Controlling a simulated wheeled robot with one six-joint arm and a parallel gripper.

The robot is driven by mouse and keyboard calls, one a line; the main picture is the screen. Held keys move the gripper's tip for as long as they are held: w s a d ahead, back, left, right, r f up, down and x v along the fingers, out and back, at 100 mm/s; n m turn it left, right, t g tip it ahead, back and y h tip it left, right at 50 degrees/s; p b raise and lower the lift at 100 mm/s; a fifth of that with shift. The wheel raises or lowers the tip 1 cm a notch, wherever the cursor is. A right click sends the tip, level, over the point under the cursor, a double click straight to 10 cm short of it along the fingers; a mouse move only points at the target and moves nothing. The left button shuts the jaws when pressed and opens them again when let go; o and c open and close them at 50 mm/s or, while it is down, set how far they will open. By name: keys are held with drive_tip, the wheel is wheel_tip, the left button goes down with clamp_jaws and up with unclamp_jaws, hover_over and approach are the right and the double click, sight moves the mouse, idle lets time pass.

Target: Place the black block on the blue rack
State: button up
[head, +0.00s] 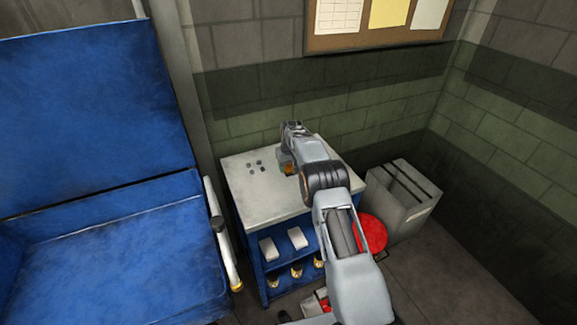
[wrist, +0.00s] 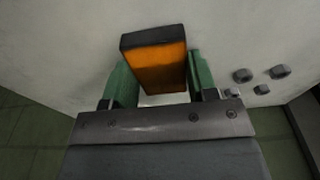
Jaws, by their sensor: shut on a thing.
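The block (wrist: 155,65) is in the wrist view, with an orange face and a black top and edge. It sits between the two green fingers of my gripper (wrist: 158,78), which is shut on it. In the head view a small orange patch of the block (head: 287,169) shows beside my arm's end, over the pale top of the blue rack (head: 245,204). My arm hides most of the gripper there. I cannot tell whether the block touches the top.
Several small grey bolts (wrist: 242,75) lie on the top right of the block in the wrist view. The rack's lower shelves hold pale boxes (head: 269,249) and brass-coloured parts. A grey bin (head: 400,205) and a red round thing (head: 371,233) stand at right.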

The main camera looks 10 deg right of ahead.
drive_tip(key=o, duration=1)
drive_tip(key=shift+f, duration=0.15)
drive_tip(key=shift+c, duration=0.2)
drive_tip(key=o, duration=0.4)
drive_tip(key=shift+o, duration=0.2)
